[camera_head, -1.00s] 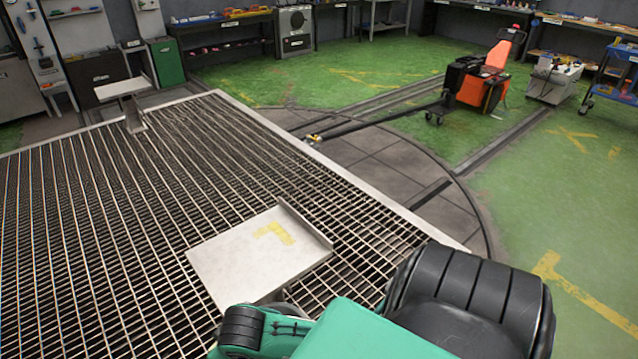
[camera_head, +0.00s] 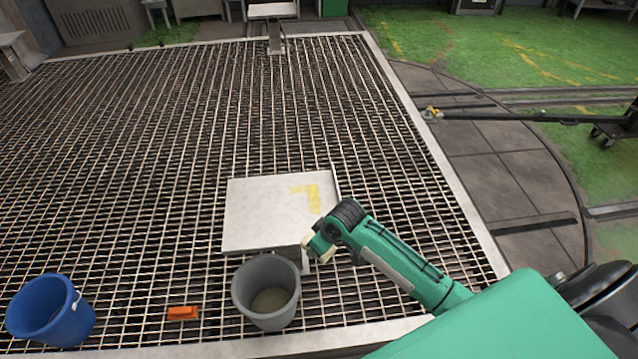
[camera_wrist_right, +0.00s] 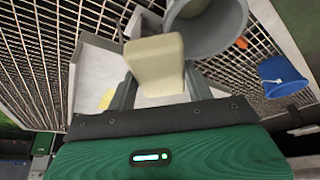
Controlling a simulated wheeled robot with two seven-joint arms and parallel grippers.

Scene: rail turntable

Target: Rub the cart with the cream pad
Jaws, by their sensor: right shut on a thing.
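My right gripper (camera_head: 322,245) is shut on the cream pad (camera_wrist_right: 156,62), a pale block that fills the space between the fingers in the right wrist view. In the head view the gripper and pad are just right of the grey bucket, at the front right corner of the pale plate (camera_head: 255,215) with a yellow mark. I cannot tell whether the pad touches anything. The large grated deck (camera_head: 130,170) with a pale metal rim may be the cart; no other thing is clearly a cart. My left gripper is not in view.
A grey bucket (camera_head: 248,290) with a brownish bottom stands on the front of the grating. Left of it are an orange block (camera_head: 182,313) and a blue bucket (camera_head: 45,318). A dark bar (camera_head: 520,117) reaches the deck's right edge.

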